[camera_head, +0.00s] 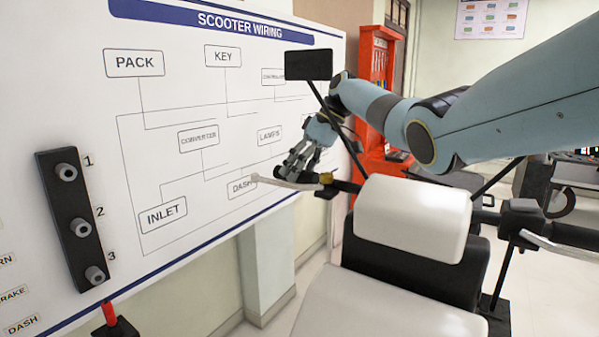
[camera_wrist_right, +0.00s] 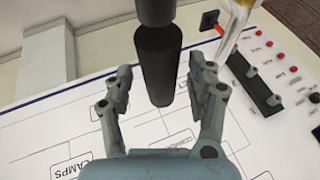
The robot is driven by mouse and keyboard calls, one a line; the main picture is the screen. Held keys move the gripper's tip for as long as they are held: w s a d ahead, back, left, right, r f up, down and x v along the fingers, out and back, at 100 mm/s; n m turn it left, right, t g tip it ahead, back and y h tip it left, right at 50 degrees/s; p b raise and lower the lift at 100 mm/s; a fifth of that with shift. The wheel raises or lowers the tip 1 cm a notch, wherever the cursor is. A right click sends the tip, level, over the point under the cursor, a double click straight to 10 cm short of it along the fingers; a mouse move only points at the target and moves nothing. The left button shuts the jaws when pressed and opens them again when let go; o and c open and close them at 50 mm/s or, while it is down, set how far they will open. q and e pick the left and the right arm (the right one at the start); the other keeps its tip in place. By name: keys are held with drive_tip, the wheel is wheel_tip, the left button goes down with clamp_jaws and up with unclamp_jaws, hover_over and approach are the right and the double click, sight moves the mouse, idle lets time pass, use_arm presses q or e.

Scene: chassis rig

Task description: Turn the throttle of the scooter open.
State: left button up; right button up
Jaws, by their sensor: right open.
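The scooter (camera_head: 413,218) stands in the middle right of the head view, with a white front panel and handlebars to both sides. Its left-hand bar in the picture has a silver lever (camera_head: 285,182) and a small yellow part (camera_head: 326,178). My right gripper (camera_head: 298,165) is open just above this bar end. In the right wrist view, a black cylindrical grip (camera_wrist_right: 158,65) lies between the spread fingers of my right gripper (camera_wrist_right: 162,72), with a gap on each side. I cannot tell how deep it is between them. My left gripper is not in view.
A white wiring board (camera_head: 190,120) stands close on the left, with a black three-knob block (camera_head: 80,222). A black mirror (camera_head: 308,65) rises near my right forearm. A red cabinet (camera_head: 378,60) stands behind. The other black handlebar grip (camera_head: 575,235) is at the right.

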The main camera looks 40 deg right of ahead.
drive_tip(key=v, duration=1.2)
